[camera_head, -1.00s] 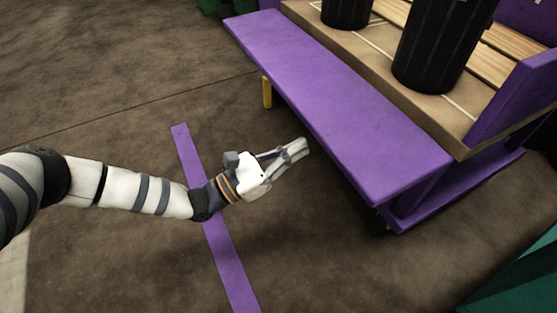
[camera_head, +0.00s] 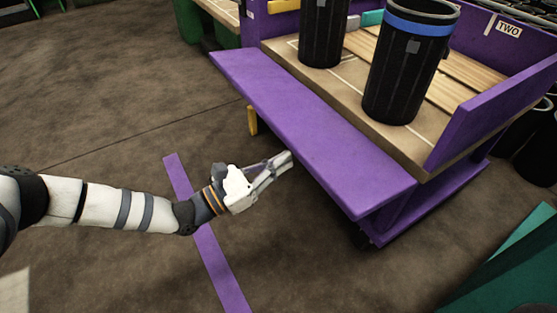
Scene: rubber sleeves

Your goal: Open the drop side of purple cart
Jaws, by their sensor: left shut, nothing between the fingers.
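The purple cart (camera_head: 483,165) stands at the right with a pale wooden bed. Its long purple side panel (camera_head: 312,132) is folded outward along the near edge and lies about flat, just below bed level. A short yellow piece (camera_head: 252,120) shows under the panel's far end. My left gripper (camera_head: 289,159) is shut and empty. In the picture it is just left of the panel's outer edge; I cannot tell whether it touches. My right gripper is out of view.
Two black ribbed bins stand on the bed, a nearer one (camera_head: 405,75) with a blue band and a farther one (camera_head: 323,35). A purple strip (camera_head: 222,270) lies on the brown floor. A green object (camera_head: 505,280) is at bottom right. Floor left of the cart is open.

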